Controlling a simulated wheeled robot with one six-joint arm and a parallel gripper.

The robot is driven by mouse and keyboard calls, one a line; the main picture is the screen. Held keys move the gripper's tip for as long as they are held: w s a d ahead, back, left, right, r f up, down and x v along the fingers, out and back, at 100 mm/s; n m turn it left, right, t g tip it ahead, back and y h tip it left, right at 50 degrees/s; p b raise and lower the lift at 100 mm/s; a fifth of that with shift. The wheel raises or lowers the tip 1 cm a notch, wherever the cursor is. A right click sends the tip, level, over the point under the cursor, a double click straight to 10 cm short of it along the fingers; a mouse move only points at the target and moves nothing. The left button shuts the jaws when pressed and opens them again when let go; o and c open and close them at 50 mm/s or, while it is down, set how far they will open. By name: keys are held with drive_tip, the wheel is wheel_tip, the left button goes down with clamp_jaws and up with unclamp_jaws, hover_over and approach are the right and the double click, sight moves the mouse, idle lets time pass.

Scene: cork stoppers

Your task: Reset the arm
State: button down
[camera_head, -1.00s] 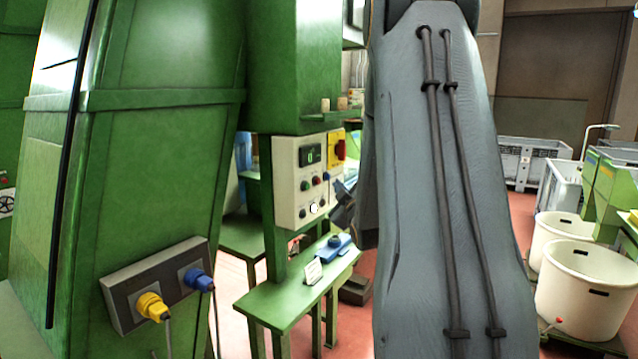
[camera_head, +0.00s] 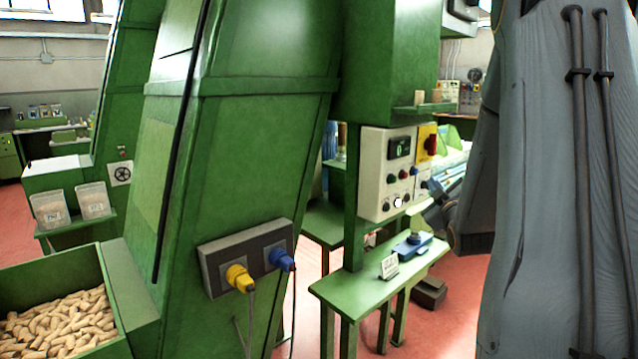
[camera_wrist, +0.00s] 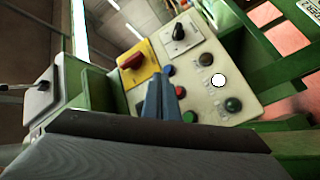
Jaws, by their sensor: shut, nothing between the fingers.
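My gripper (camera_head: 432,194) shows at the right of the head view, beside the large grey arm link. It is shut and empty, just right of the control panel (camera_head: 372,206) on the green machine. In the wrist view, the blue-grey closed fingers (camera_wrist: 162,92) stand in front of the same panel (camera_wrist: 207,62), which looks tilted there. The panel has a red switch on a yellow plate (camera_wrist: 135,64), a black knob (camera_wrist: 180,35) and several buttons. I cannot tell how far the fingers are from the panel.
A green bench (camera_head: 352,297) with a blue box (camera_head: 411,244) and a small sign (camera_head: 389,266) stands below the panel. A green machine housing (camera_head: 250,170) with yellow and blue plugs fills the middle. A bin of corks (camera_head: 60,330) is at lower left. Red floor shows between them.

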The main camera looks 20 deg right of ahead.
drive_tip(key=shift+a, duration=0.1)
drive_tip(key=s+a+f+m+g+y, duration=0.15)
drive_tip(key=a+f+g, duration=0.35)
drive_tip(key=a, duration=0.5)
drive_tip(key=a+f+m+g+y, duration=0.1)
drive_tip(key=a+f+g+y, duration=0.15)
drive_tip(key=a+f, duration=0.55)
drive_tip(key=s+a+f+m+g+y, duration=0.1)
drive_tip(key=s+a+f+g, duration=0.2)
drive_tip(key=s+a, duration=0.7)
drive_tip(key=s+a+f+m+g+y, duration=0.1)
drive_tip(key=s+a+f+g+y, duration=0.1)
drive_tip(key=s+a+g, duration=0.3)
drive_tip(key=s+a+f, duration=0.1)
drive_tip(key=s+a, duration=0.3)
drive_tip(key=s, duration=0.2)
drive_tip(key=shift+a+m, duration=0.35)
drive_tip(key=c, duration=2.5)
unclamp_jaws()
drive_tip(key=shift+g, duration=0.25)
